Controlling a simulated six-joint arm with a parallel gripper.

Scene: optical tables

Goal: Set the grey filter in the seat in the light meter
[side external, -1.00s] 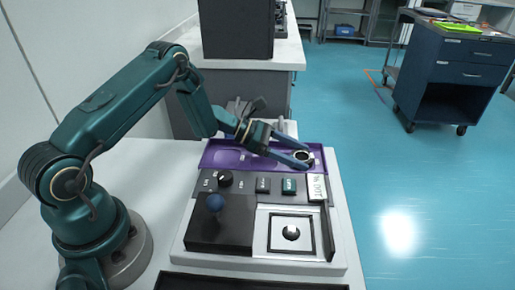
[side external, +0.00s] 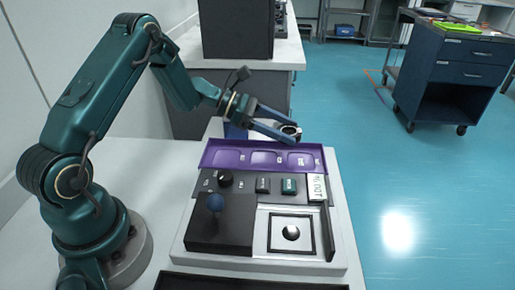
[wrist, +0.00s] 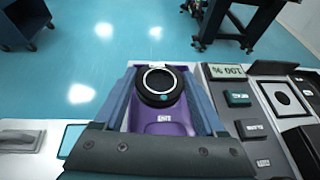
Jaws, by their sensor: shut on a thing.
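My gripper (side external: 276,122) is shut on a round, black-rimmed filter (side external: 290,131) and holds it above the far right end of the purple tray. In the wrist view the filter (wrist: 160,85) sits between both fingertips, with a pale inner ring, a greyish centre and a teal dot on its rim. The light meter (side external: 255,205) stands on a pale base. Its seat (side external: 291,233) is a round hole in a light square plate with a black frame, at the near right. The seat also shows at the right of the wrist view (wrist: 283,97). It is empty and apart from the filter.
The purple tray (side external: 232,155) has several shallow hollows, all empty in the side view. Buttons and a display reading 100 % (side external: 317,188) lie between tray and seat.

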